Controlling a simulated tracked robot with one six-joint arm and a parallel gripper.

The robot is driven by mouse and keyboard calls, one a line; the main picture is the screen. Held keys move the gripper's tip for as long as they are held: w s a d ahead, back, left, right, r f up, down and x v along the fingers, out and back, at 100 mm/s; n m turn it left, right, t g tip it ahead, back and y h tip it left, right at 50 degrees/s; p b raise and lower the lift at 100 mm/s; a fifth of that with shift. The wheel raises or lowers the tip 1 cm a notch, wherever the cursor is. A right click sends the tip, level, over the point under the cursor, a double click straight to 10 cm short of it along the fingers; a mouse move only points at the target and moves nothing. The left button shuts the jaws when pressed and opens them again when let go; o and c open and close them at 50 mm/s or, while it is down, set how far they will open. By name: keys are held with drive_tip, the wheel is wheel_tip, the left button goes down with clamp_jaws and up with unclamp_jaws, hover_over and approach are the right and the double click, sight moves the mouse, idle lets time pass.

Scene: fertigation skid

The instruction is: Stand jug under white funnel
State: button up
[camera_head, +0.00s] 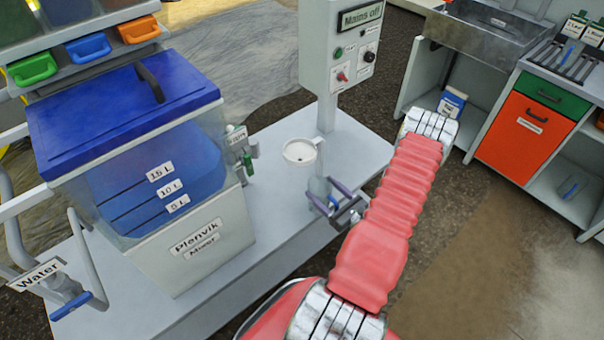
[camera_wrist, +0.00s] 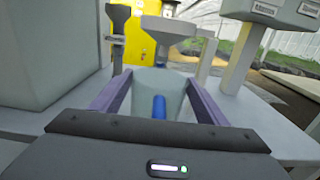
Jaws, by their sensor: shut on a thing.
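The white funnel (camera_head: 300,151) is held on a post above the skid's grey deck; in the wrist view it (camera_wrist: 168,29) appears just beyond and above the jug. The jug (camera_wrist: 145,82) is pale and translucent, with a blue upright part facing me, probably its handle. It looks upright between the purple fingers of my gripper (camera_wrist: 158,80), which is shut on it. In the head view my gripper (camera_head: 337,203) holds the jug (camera_head: 318,187) low, near and slightly right of the funnel. I cannot tell whether the jug's base touches the deck or its mouth is directly below the spout.
The Plenvik mixer tank (camera_head: 190,240) with a blue lid stands left of the funnel. A green-handled valve (camera_head: 247,160) is on its side. A control box (camera_head: 345,50) reading "Mains off" stands on a post behind. Deck (camera_head: 270,235) in front of the funnel is clear.

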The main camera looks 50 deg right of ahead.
sight(313, 181)
drive_tip(key=w, duration=0.5)
drive_tip(key=w+d, duration=0.1)
drive_tip(key=w, duration=0.2)
drive_tip(key=shift+w, duration=0.1)
drive_tip(key=shift+w, duration=0.25)
drive_tip(key=shift+w+d+f, duration=0.1)
drive_tip(key=shift+w+f, duration=0.3)
drive_tip(key=shift+w, duration=0.3)
drive_tip(key=shift+w+f, duration=0.35)
drive_tip(key=shift+w, duration=0.3)
drive_tip(key=shift+f, duration=0.1)
drive_tip(key=o, duration=1.4)
drive_tip(key=shift+s, duration=0.1)
